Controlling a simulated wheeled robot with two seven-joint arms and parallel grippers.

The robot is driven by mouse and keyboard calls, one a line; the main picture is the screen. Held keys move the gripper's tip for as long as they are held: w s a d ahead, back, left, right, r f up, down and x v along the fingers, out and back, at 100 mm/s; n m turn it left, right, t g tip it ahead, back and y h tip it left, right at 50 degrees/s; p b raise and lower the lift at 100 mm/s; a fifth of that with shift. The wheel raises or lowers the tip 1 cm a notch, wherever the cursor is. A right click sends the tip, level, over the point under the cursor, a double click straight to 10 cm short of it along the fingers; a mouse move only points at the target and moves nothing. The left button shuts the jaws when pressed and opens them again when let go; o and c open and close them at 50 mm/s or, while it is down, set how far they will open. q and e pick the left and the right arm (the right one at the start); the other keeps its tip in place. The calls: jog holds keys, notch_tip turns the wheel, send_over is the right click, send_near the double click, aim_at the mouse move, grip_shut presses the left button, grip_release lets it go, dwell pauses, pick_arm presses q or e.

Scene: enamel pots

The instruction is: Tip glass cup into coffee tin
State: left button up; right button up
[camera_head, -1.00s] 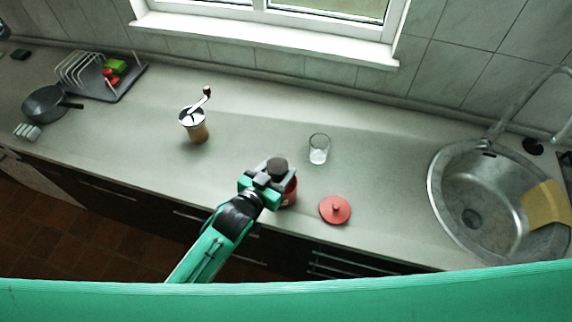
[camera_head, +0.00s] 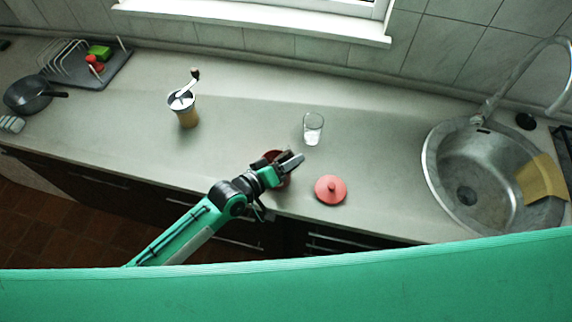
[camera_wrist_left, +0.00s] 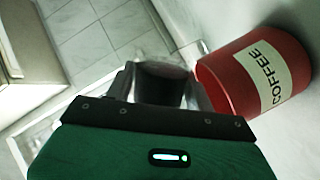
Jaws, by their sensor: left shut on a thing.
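The red coffee tin (camera_head: 270,155) stands near the counter's front edge, partly hidden by my left gripper (camera_head: 289,163). Its COFFEE label shows at the right of the left wrist view (camera_wrist_left: 235,80). My left gripper is shut on what looks like a glass cup with dark contents (camera_wrist_left: 160,85), which sits just beside the tin's rim in that view. The gripper is rolled over, so the cup appears tilted above the tin; whether anything falls out is hidden. A second clear glass (camera_head: 313,130) stands upright behind the tin. My right gripper is out of view.
A round red lid (camera_head: 331,190) lies right of the tin. A coffee grinder (camera_head: 184,108) stands to the left. A steel sink (camera_head: 440,185) with a yellow cloth (camera_head: 541,178) is at right; a dish rack (camera_head: 70,58) and a pan (camera_head: 27,95) are far left.

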pick_arm(q)
jog(key=shift+f+n+h+b, duration=0.3)
jog(key=shift+n+h+b, duration=0.1)
jog(key=shift+n+b, duration=0.65)
jog(key=shift+w+a+r+n, duration=0.15)
jog(key=shift+r+n, duration=0.1)
jog(key=shift+n, duration=0.3)
jog(key=shift+r+n+g+h+b, duration=0.15)
jog(key=shift+n+g+h+b, duration=0.2)
jog(key=shift+n+b, duration=0.2)
jog(key=shift+w+a+r+n+h+b, duration=0.2)
jog(key=shift+r+n+h+b, duration=0.15)
jog(key=shift+n+b, duration=0.5)
jog(key=shift+w+a+r+n, duration=0.15)
jog(key=shift+r+n, duration=0.2)
jog(key=shift+n, duration=0.35)
jog(key=shift+r+n+b, duration=0.2)
jog(key=shift+n+b, duration=0.1)
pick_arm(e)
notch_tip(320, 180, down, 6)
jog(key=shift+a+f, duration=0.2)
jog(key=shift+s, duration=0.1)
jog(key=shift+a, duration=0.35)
pick_arm(q)
jog(key=shift+f, duration=0.1)
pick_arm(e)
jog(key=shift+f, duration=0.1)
